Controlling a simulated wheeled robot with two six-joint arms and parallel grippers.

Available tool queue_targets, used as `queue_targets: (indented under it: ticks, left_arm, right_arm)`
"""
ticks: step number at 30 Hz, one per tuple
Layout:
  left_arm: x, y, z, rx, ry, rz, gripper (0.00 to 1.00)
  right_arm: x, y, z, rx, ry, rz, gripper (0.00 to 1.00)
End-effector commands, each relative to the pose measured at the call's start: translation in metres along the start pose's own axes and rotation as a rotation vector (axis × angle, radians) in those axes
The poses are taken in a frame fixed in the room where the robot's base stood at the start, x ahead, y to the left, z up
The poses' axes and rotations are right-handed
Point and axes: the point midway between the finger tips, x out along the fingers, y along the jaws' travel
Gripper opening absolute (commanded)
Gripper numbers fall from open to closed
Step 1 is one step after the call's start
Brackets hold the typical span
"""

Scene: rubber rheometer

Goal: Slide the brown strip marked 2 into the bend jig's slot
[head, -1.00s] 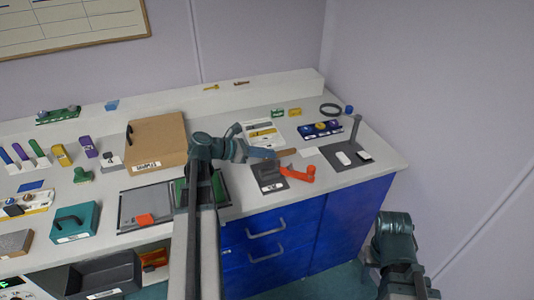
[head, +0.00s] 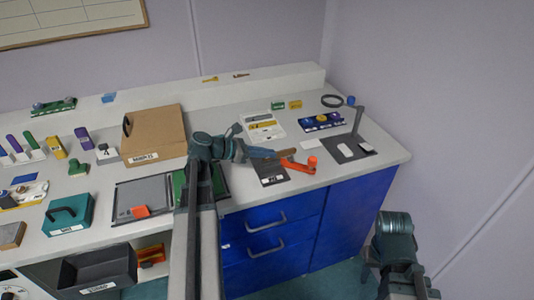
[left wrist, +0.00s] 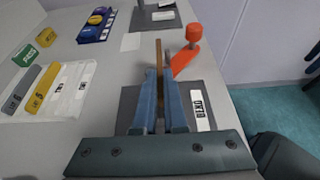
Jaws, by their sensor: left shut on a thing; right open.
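My left gripper (head: 262,153) is shut on the brown strip (left wrist: 159,52). The strip points away between the blue fingers in the left wrist view, and its tip also shows in the head view (head: 286,153). Strip and gripper are over the bend jig (head: 272,176), a dark grey plate with a white BEND label (left wrist: 202,110) and an orange lever (head: 299,166). The strip's tip is beside the lever in the wrist view. The fingers hide the slot, and the strip's mark is not readable. My right gripper (head: 385,265) is low at the right, off the counter, its fingers unclear.
A dark plate (head: 366,150) with an upright post stands right of the jig. A blue rack (head: 322,122) is behind. A white card (head: 262,127) with strips lies behind my left gripper. A cardboard box (head: 155,137) and grey tray (head: 145,195) are to the left.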

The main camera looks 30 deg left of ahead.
Motion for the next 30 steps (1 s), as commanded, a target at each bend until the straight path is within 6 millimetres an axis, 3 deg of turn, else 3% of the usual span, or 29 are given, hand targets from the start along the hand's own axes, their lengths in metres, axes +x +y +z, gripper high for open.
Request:
queue_targets:
  ticks: [23, 24, 28, 30]
  left_arm:
    - [0.006, 0.0, -0.014, 0.0, 0.0, 0.0, 0.0]
    - [0.005, 0.0, -0.013, 0.0, 0.0, 0.0, 0.16]
    - [0.005, 0.0, -0.013, 0.0, 0.0, 0.0, 0.39]
    - [0.005, 0.0, -0.013, 0.0, 0.0, 0.0, 0.44]
  right_arm:
    - [0.015, -0.002, -0.001, 0.0, 0.0, 0.0, 0.5]
    - [0.014, -0.001, -0.001, 0.0, 0.0, 0.0, 0.5]
    - [0.014, -0.001, -0.001, 0.0, 0.0, 0.0, 0.5]
    - [0.014, -0.001, -0.001, 0.0, 0.0, 0.0, 0.5]
